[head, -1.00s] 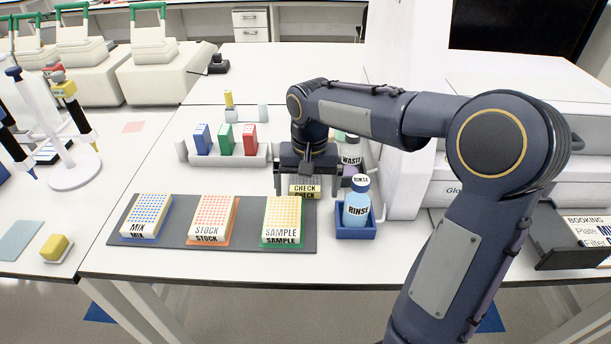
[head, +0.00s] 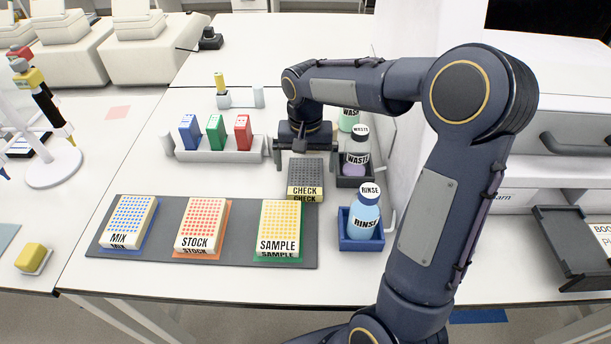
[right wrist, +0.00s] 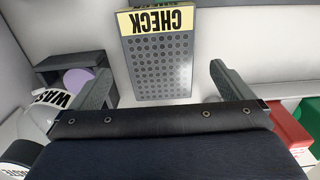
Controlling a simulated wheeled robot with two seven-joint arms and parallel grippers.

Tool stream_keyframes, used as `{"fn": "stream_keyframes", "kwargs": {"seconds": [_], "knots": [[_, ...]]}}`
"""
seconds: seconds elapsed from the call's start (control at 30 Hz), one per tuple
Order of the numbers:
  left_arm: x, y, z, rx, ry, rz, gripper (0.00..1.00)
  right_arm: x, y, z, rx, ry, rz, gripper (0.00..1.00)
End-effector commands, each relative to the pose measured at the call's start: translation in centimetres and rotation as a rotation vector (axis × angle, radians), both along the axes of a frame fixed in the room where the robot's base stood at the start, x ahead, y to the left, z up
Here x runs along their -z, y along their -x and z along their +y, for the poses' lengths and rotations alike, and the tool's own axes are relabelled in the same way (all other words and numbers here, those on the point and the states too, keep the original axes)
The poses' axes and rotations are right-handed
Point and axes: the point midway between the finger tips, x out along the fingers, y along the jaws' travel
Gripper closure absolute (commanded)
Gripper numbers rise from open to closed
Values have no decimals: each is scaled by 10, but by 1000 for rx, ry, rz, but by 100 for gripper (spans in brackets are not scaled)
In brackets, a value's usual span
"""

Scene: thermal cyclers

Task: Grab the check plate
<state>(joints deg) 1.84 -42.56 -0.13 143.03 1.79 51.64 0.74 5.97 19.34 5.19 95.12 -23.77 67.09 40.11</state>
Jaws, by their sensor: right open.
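The check plate (head: 306,173) is a dark grey well plate with a yellow label reading CHECK. It stands on the white bench behind the sample plate. My right gripper (head: 305,160) is just behind and above it, open, with nothing between its fingers. In the right wrist view the check plate (right wrist: 160,60) appears upside down, beyond the gap between the two fingers (right wrist: 168,85), and neither finger is seen touching it. My left gripper is not in view.
A dark mat (head: 170,252) holds the mix (head: 130,220), stock (head: 203,222) and sample (head: 280,228) plates in front. Right of the check plate are a rinse bottle (head: 364,218) in a blue holder and waste bottles (head: 356,158). A reagent rack (head: 215,155) stands left.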

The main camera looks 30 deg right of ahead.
Motion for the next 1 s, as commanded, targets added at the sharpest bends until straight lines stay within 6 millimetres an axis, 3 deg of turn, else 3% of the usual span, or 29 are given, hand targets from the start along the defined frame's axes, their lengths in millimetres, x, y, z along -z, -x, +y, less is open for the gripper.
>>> {"fn": "stream_keyframes", "kwargs": {"seconds": [0.3, 0.57, 0.9, 1.0], "knots": [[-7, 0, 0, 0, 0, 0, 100, 41, -1, -1, 0, -1, 3, 0], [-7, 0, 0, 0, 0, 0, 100, 43, -2, -1, 0, -1, -1, 1], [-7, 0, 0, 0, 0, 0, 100, 43, -1, -1, 0, -1, -1, 46], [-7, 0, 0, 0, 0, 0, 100, 43, -2, -1, 0, -1, -1, 48]]}}
